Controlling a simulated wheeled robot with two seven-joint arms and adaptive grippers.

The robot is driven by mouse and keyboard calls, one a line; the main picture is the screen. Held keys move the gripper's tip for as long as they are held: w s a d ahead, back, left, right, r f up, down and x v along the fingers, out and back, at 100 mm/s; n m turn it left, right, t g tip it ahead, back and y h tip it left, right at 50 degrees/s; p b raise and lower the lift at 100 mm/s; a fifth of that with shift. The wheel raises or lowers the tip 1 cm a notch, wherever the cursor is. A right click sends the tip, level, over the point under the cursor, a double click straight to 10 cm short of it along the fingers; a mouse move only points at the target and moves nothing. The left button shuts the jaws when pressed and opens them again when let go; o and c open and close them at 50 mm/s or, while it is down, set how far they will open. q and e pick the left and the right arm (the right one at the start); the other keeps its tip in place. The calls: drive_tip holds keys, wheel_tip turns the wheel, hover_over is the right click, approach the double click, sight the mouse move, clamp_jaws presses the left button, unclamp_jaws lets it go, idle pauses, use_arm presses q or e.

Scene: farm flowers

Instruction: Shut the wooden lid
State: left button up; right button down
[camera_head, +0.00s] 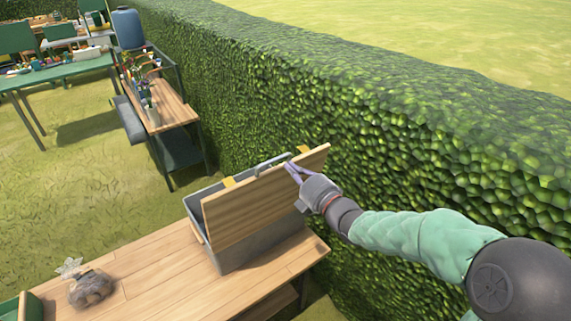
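The wooden lid (250,205) stands steeply tilted on a grey box (262,247) on the wooden table. Yellow pieces show at the lid's upper edge. My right gripper (289,167) reaches in from the right, with its purple fingers at the lid's upper edge near its right end. I cannot tell whether the fingers touch the lid or are closed on its edge. The inside of the box is mostly hidden behind the lid. My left gripper is not in view.
A clear bag with dark contents (91,289) lies on the table (165,266) to the left, beside a green tray (31,308). A tall hedge (400,130) runs close behind the box and my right arm. A bench with pots (172,108) stands further back.

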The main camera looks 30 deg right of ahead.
drive_tip(key=shift+w+a, duration=0.15)
drive_tip(key=shift+w, duration=1.55)
drive_tip(key=shift+r, duration=0.1)
